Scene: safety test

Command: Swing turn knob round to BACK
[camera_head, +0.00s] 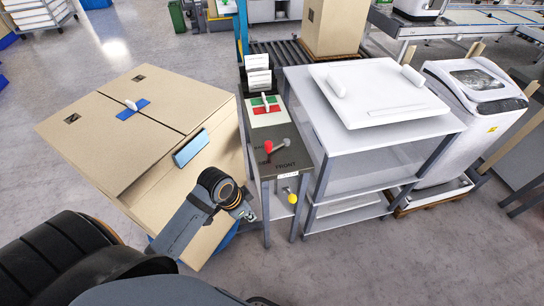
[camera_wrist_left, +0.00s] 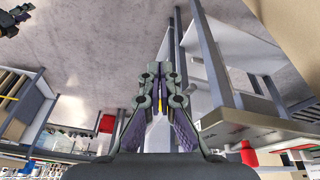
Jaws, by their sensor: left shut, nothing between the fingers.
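The turn knob (camera_head: 269,147) is red with a grey lever pointing to the right. It sits on a dark panel (camera_head: 290,157) on top of a narrow stand. FRONT is printed on the panel near its front edge; another label left of the knob is too small to read surely. My left gripper (camera_head: 248,214) is left of the stand, lower in the picture than the knob and apart from it. In the left wrist view its fingers (camera_wrist_left: 158,72) are together and hold nothing. A red part, probably the knob, shows at the lower right there (camera_wrist_left: 249,158). My right gripper is out of view.
A large cardboard box (camera_head: 100,125) stands close on the left of the stand. A white table (camera_head: 400,145) with a white panel stands close on the right. Red and green plates (camera_head: 265,105) lie behind the knob.

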